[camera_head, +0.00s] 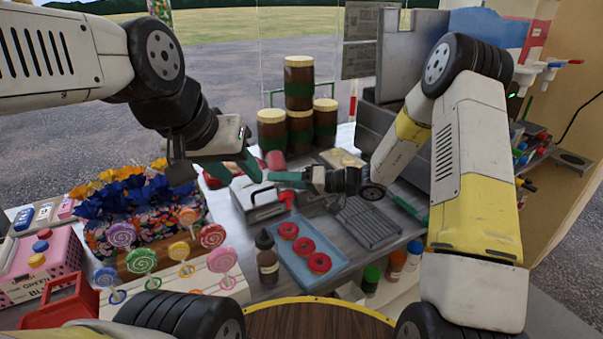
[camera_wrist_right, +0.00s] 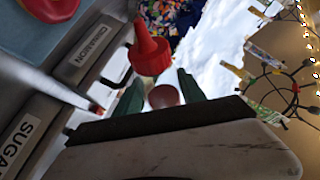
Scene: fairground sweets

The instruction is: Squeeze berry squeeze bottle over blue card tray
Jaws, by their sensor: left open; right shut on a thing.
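The berry squeeze bottle (camera_head: 275,160) is held upside down in my right gripper (camera_head: 284,180). Its red body shows above the green fingers and its red nozzle points down below them. The nozzle also shows in the right wrist view (camera_wrist_right: 150,52), with a dark red round part between the fingers (camera_wrist_right: 162,97). The blue card tray (camera_head: 327,282) lies on the counter with three red-topped ring doughnuts on it. In the head view the nozzle appears just beyond the tray's far edge. My left gripper (camera_head: 243,166) is open and empty, left of the bottle.
A brown bottle with a dark cap (camera_head: 267,262) stands left of the tray. Grey lidded boxes, one labelled cinnamon (camera_wrist_right: 88,50), sit behind it. Stacked brown jars (camera_head: 299,88) stand farther back. Lollipops (camera_head: 141,260) fill the left; a grey ribbed plate (camera_head: 368,226) lies right.

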